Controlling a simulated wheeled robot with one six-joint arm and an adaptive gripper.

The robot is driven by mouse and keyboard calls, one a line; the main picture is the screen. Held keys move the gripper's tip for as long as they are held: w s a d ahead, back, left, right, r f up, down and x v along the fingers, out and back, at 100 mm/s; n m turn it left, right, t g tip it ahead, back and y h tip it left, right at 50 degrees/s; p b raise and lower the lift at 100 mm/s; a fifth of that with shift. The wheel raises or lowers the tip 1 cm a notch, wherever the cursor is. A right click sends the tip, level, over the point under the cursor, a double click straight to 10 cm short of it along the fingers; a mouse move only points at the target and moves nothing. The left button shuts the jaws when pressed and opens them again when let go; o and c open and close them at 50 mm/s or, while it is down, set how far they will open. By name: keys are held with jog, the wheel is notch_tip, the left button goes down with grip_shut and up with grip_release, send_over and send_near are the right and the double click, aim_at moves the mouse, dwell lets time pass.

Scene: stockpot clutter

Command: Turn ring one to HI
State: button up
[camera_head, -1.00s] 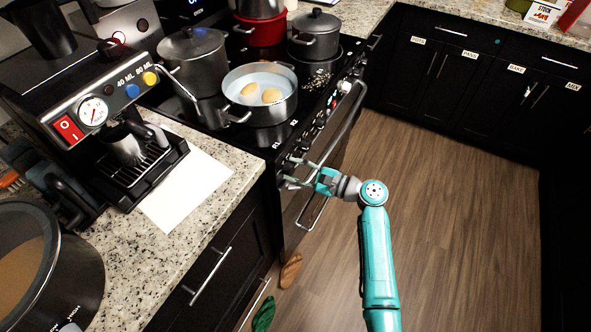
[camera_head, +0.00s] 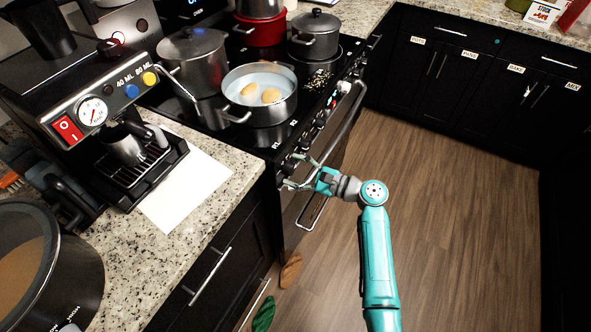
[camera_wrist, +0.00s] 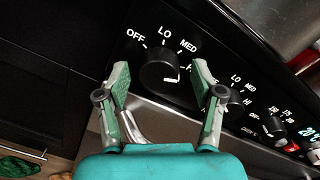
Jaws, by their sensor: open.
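My gripper (camera_head: 290,171) is at the left end of the stove's front control panel, its fingers open. In the wrist view, a black stove knob (camera_wrist: 158,70) lies between the two spread fingers, with a visible gap on each side. Labels OFF, LO and MED run around its top; the label at its right is partly hidden by the right finger, with only an H showing. A pale mark shows at the knob's lower right edge. I cannot clearly read its setting. In the head view my fingers largely cover this knob.
A second labelled knob (camera_wrist: 232,105) sits close to the right of my right finger. The oven handle (camera_head: 345,125) runs along the stove front beside my gripper. A pot with eggs (camera_head: 262,95) stands on the cooktop above.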

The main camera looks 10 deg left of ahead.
jog(key=v, duration=1.2)
jog(key=shift+f, duration=0.1)
